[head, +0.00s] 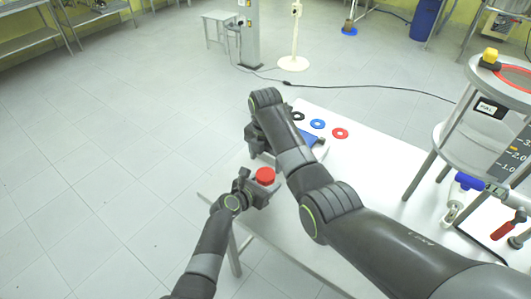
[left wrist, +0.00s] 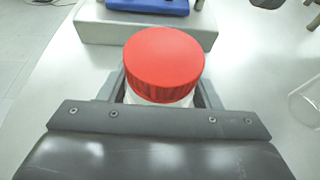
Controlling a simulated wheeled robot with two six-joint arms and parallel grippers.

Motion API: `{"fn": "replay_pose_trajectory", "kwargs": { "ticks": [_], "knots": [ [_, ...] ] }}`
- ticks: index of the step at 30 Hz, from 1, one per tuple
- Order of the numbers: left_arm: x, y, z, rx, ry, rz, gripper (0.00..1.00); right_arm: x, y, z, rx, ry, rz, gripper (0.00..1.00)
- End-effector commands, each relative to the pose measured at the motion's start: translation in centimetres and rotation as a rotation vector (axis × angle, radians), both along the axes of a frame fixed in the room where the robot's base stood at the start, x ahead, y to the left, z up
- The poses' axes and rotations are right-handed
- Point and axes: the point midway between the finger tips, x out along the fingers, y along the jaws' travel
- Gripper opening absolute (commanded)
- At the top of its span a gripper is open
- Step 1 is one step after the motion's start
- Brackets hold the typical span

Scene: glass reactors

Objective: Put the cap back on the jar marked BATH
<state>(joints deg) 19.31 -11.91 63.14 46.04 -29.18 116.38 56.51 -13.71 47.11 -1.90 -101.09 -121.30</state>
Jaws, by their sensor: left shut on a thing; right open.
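A jar with a bright red ribbed cap (left wrist: 164,62) on top stands between the jaws of my left gripper in the left wrist view. A pale strip of the jar (left wrist: 160,99) shows under the cap; no marking can be read. In the head view the red cap (head: 265,175) is near the table's left edge, with my left gripper (head: 262,189) shut on the jar just below it. My right gripper (head: 256,146) is open, behind the red cap in the head view and apart from it; my right arm partly hides it.
Black (head: 298,116), blue (head: 317,123) and red (head: 340,133) rings lie on the white table (head: 375,150). A blue item (left wrist: 148,5) sits on a pale block (left wrist: 100,26) behind the jar. A clear glass vessel (left wrist: 306,103) is at right. A metal-framed reactor stand (head: 425,165) stands at right.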

Motion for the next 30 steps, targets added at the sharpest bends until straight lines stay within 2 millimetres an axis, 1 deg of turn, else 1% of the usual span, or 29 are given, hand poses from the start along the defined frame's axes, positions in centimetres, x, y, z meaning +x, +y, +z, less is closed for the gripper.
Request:
{"fn": "replay_pose_trajectory", "kwargs": {
  "ticks": [1,3,6,9,15,23,26,30],
  "knots": [
    [0.0,0.0,0.1,-0.001,-0.002,0.000,0.00,-0.1,0.0,-0.9,-0.001,0.003,0.000,0.70],
    [0.0,0.0,0.1,-0.001,-0.002,0.000,0.00,-0.1,0.0,-2.1,-0.001,0.003,0.000,0.70],
    [0.0,0.0,0.1,-0.001,-0.002,0.000,0.00,-0.1,0.0,-3.6,-0.001,0.003,0.000,0.70],
    [0.0,0.0,0.1,-0.001,-0.002,0.000,0.00,-0.1,0.0,-4.7,-0.001,0.002,0.000,0.70],
    [0.0,0.0,0.1,-0.001,-0.002,0.000,0.00,-0.1,0.0,-5.7,-0.001,0.001,0.000,0.70],
    [0.0,0.0,0.1,-0.001,-0.002,0.000,0.00,-0.1,0.0,-5.8,0.000,0.000,0.000,0.70],
    [0.0,0.0,0.1,-0.001,-0.002,0.000,0.00,-0.1,0.0,-5.8,0.000,0.000,0.000,0.60],
    [0.0,0.0,0.1,-0.001,-0.002,0.001,0.00,-0.1,0.0,-5.8,0.000,0.000,0.000,0.42]
  ]
}}
